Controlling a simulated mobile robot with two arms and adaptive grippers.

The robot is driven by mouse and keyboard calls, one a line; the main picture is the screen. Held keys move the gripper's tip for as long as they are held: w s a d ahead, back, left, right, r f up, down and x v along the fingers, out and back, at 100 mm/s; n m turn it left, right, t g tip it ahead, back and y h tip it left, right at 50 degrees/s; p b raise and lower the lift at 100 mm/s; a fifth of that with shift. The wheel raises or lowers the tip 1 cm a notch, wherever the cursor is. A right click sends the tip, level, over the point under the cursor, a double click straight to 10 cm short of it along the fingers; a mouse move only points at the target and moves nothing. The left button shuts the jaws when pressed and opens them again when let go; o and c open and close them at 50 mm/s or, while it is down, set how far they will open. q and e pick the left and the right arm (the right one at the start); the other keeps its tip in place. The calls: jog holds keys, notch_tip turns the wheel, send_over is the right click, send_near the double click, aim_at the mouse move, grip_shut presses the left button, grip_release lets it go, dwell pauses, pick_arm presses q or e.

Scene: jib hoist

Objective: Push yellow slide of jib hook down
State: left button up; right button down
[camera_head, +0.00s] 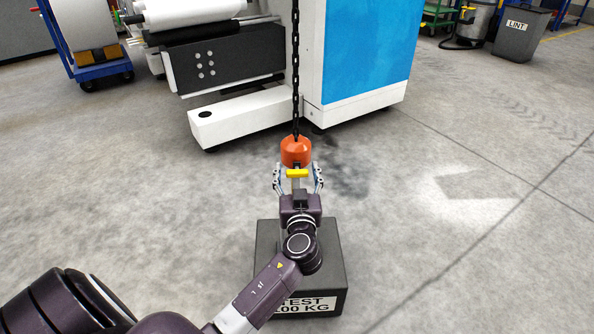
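The orange jib hook block (296,150) hangs on a dark chain (295,70). The small yellow slide (297,173) shows just below the orange block, lying crosswise. My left gripper (297,177) is at the slide, with one finger on each side and its fingers spread apart. I cannot tell whether a finger touches the slide. The part of the hook below the slide is mostly hidden by my gripper. A dark test weight (330,262) marked "TEST" and "00 KG" stands on the floor below, partly covered by my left arm. My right gripper is out of view.
A white and blue machine (368,50) stands behind the chain, with a low white box (240,117) at its foot. A blue cart (100,72) is at the upper left. A dark bin marked "LINT" (518,35) is at the upper right. The floor at right is clear.

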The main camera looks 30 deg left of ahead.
pick_arm(q)
jog(key=v, duration=1.2)
jog(key=shift+d, duration=0.1)
dwell(0.4)
